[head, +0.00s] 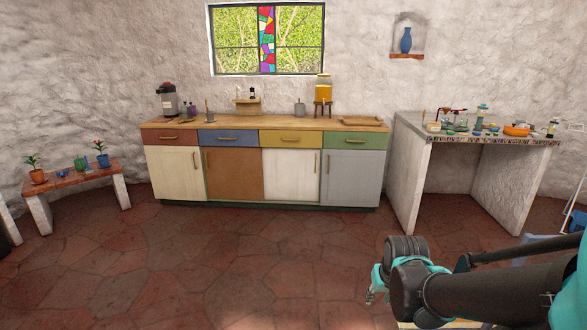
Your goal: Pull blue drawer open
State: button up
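The blue drawer (228,139) is in the top row of the low cabinet against the far wall, second from the left, between a red drawer (174,137) and a yellow drawer (289,139). It looks closed, with its front level with its neighbours. A long horizontal handle (231,138) runs across its front. My gripper (370,296) is at the lower right, well in front of the cabinet and far from the drawer. My arm covers most of it, and its fingers show only as a small part pointing down, so its opening is unclear.
A green drawer (354,140) is at the cabinet's right end. A mosaic counter (408,135) with several small items stands to the right. A low bench (76,177) with potted plants stands at left. The tiled floor (235,250) before the cabinet is clear.

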aim_at(243, 138)
jog(key=i, duration=0.95)
jog(key=i+u, duration=0.15)
jog(key=i, duration=0.8)
jog(key=i+u, duration=0.25)
jog(key=i, duration=0.35)
jog(key=i+u, duration=0.3)
jog(key=i, duration=0.3)
jog(key=i+l+u, duration=0.25)
jog(key=i, duration=0.35)
jog(key=i+u, duration=0.25)
